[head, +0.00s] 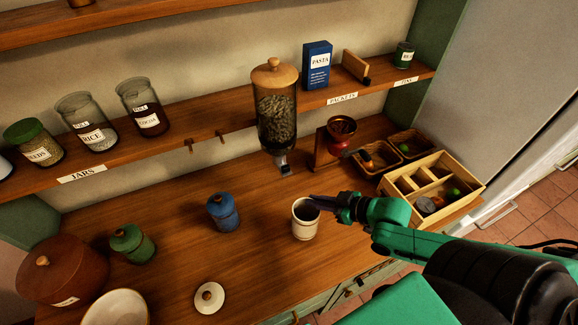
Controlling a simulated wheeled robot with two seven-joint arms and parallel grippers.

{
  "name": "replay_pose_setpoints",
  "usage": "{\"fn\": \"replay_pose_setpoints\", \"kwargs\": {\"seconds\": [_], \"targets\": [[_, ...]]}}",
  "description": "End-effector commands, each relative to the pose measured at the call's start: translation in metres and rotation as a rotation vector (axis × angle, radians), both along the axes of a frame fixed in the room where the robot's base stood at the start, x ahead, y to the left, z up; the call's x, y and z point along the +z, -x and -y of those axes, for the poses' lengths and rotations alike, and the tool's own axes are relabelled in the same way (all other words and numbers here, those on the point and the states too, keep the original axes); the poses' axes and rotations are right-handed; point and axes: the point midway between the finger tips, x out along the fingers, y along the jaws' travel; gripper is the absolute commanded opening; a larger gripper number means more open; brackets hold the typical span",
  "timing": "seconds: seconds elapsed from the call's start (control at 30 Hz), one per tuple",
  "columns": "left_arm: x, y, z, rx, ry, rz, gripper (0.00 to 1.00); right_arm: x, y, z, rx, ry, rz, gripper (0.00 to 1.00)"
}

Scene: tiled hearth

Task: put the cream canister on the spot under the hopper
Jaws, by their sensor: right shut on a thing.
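The cream canister (304,228) stands upright and open-topped at the middle front of the wooden counter, with a dark inside. My right gripper (318,203) reaches in from the right and is shut on its right rim. I cannot tell whether its base touches the counter. The hopper (276,122), a clear container of dark-striped seeds with a wooden lid, is mounted at the shelf behind. Its grey spout (283,164) points down, up and left of the canister. No marked spot shows on the counter below the spout. My left gripper is not in view.
A cream lid (209,297) lies front left. A blue canister (223,212), a green canister (132,243) and a brown pot (63,271) stand left. A wooden grinder (327,150) stands right of the spout, near a divided crate (462,186). The counter between canister and spout is clear.

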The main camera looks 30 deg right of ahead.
Motion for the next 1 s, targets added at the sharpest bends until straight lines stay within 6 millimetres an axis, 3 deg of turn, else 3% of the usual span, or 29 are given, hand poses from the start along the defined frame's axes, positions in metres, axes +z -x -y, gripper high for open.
{"fn": "replay_pose_setpoints", "kwargs": {"seconds": [0.13, 0.3, 0.43, 0.63, 0.67, 0.73, 1.0], "targets": [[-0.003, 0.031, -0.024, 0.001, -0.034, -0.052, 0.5, 0.002, -0.032, 0.002, 0.001, 0.004, 0.01, 0.0], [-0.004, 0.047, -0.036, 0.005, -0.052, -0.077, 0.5, 0.001, -0.066, 0.005, 0.0, 0.002, 0.008, 0.0], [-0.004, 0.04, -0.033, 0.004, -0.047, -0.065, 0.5, 0.001, -0.088, 0.007, -0.002, 0.005, 0.007, 0.0], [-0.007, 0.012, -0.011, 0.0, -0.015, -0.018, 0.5, 0.0, -0.12, 0.009, -0.003, 0.005, 0.006, 0.0], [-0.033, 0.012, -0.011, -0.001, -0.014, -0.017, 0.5, -0.015, -0.127, 0.009, -0.004, 0.004, 0.008, 0.0], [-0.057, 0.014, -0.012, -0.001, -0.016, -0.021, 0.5, -0.017, -0.141, 0.01, -0.003, 0.005, 0.009, 0.0], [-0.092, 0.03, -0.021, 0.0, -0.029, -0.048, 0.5, -0.009, -0.172, 0.012, -0.005, 0.002, 0.004, 0.0]]}}
